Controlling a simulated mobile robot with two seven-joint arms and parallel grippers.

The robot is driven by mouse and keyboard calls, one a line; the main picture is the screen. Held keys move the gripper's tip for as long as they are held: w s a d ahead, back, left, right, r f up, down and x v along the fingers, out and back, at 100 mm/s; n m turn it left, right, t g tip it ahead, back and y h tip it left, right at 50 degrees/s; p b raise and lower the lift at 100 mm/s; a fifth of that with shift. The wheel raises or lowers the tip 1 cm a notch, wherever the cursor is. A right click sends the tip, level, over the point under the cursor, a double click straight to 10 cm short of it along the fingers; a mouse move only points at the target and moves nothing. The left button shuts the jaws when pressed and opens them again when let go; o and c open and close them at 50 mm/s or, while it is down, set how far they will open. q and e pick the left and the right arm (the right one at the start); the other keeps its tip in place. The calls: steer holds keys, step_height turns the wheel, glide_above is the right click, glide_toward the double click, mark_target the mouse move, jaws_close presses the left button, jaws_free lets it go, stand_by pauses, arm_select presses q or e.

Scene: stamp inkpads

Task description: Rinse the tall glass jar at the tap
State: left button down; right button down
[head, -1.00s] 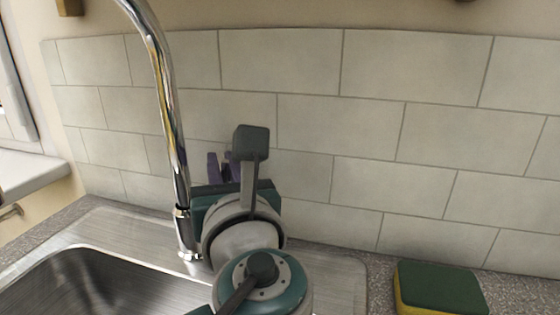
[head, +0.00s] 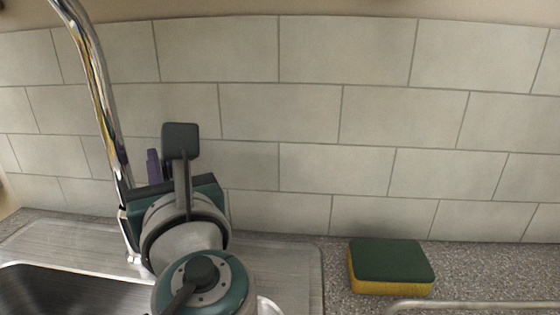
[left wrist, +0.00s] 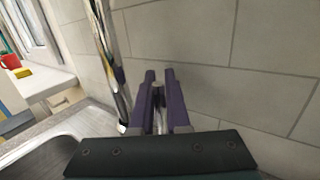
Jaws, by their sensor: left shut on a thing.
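The chrome tap (head: 103,105) rises from the sink's back edge at the left of the head view; it also shows in the left wrist view (left wrist: 108,60). My left gripper (left wrist: 159,76) is just right of the tap's upright, in front of the tiled wall. Its purple fingers are close together around a small grey metal part (left wrist: 158,90), which looks like the tap's lever. In the head view my arm hides most of this gripper; a purple finger shows behind the wrist. I see no tall glass jar in these views. My right gripper is out of view.
The steel sink basin (head: 35,290) is at the lower left. A green and yellow sponge (head: 390,262) lies on the speckled counter to the right, behind a curved metal rail (head: 470,304). The tiled wall closes off the back. A red object (left wrist: 8,50) stands far left.

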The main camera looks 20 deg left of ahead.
arm_select(q)
steer(key=shift+s+f+y, duration=0.2)
steer(key=shift+y, duration=0.1)
steer(key=shift+s+r, duration=0.1)
steer(key=shift+r, duration=0.15)
steer(key=c, duration=0.9)
jaws_free()
steer(key=b+v, duration=0.1)
steer(key=v, duration=1.1)
steer(key=shift+s+a+f, duration=0.1)
